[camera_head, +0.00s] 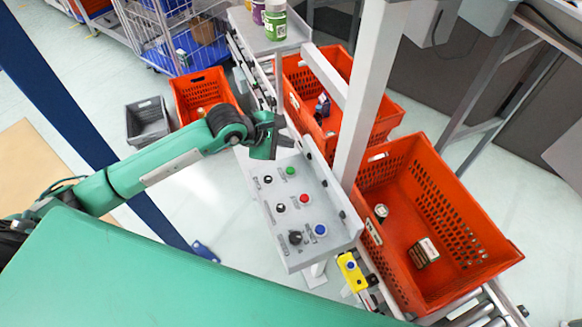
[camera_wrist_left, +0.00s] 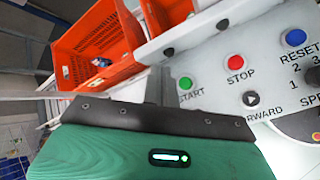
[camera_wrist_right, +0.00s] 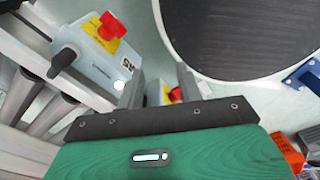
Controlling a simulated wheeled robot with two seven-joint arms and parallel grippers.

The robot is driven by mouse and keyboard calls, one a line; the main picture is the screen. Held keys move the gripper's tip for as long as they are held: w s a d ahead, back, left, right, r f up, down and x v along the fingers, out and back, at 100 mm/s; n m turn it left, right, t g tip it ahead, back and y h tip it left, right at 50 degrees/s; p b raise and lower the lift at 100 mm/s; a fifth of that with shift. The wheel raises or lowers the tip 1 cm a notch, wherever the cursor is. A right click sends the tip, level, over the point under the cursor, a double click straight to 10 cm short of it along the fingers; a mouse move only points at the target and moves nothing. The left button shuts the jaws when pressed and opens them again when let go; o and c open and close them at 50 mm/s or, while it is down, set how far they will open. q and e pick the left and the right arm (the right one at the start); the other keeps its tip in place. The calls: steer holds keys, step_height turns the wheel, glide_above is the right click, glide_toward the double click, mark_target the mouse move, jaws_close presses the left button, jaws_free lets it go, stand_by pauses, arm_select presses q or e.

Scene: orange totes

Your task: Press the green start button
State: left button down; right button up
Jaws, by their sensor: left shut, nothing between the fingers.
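The green start button (camera_head: 291,170) is on the grey control panel (camera_head: 279,206). It also shows in the left wrist view (camera_wrist_left: 185,83), above the label START. My left gripper (camera_head: 273,154) is shut and empty at the panel's far end, a little left of the button in the head view. In the left wrist view its closed fingers (camera_wrist_left: 157,88) appear just left of the button; I cannot tell how high they are above the panel. My right gripper (camera_wrist_right: 161,88) shows only in its own wrist view, open with a gap between its fingers.
A red button (camera_head: 304,198), a blue button (camera_head: 320,229) and black knobs share the panel. Orange totes (camera_head: 484,210) stand on the conveyor beside it, past a grey post (camera_head: 371,92). A red emergency switch on a box (camera_wrist_right: 108,27) is near my right gripper.

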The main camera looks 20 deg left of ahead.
arm_select(q)
steer(key=b, duration=0.3)
glide_above(287, 171)
step_height(287, 171, down, 8)
steer(key=shift+r, duration=0.2)
steer(key=shift+f+b, duration=0.65)
steer(key=shift+b, duration=0.15)
stand_by(1.4)
steer(key=shift+f+b, duration=0.35)
steer(key=shift+b, duration=0.3)
